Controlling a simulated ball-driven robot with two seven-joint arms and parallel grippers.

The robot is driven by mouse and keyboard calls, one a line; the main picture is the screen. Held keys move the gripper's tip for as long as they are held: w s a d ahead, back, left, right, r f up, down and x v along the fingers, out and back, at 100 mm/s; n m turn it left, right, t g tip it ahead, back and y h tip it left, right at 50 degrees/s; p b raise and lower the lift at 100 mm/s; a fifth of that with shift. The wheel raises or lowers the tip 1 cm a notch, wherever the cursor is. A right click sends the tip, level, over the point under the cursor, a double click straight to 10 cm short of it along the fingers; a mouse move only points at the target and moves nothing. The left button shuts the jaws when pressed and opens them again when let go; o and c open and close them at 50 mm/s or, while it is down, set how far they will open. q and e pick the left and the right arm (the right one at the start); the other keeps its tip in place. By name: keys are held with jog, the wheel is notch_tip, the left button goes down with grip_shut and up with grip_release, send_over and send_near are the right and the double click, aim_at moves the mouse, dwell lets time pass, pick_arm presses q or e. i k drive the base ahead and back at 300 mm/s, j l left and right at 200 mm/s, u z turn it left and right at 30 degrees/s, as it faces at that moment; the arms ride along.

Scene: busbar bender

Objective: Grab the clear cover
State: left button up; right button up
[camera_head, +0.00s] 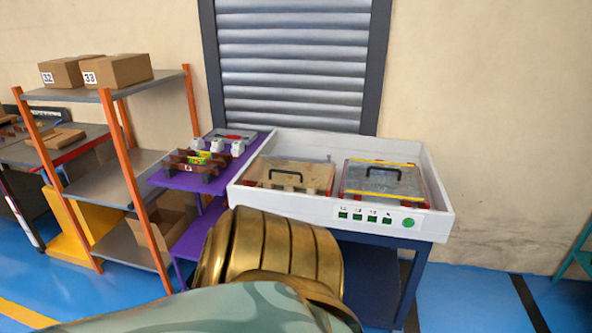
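Two clear covers with black handles sit side by side in a white-walled bench top. The left clear cover (268,170) looks brownish see-through, with light blocks showing at its front edge. The right clear cover (408,184) has yellow strips at its back and front edges and red at its sides. Both covers look flat and shut. Neither gripper is in view. A ribbed gold part and a pale green link, apparently my own arm, fill the bottom middle and hide part of the bench's lower front.
The white bench (440,226) has green buttons on its front. A purple stand (165,178) with small parts adjoins it on the left. An orange-framed shelf (115,170) bears cardboard boxes (117,70). A rolled shutter (290,60) is behind. Blue floor (470,300) is open at right.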

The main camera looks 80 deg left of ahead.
aim_at(400, 181)
jog(key=u, duration=2.45)
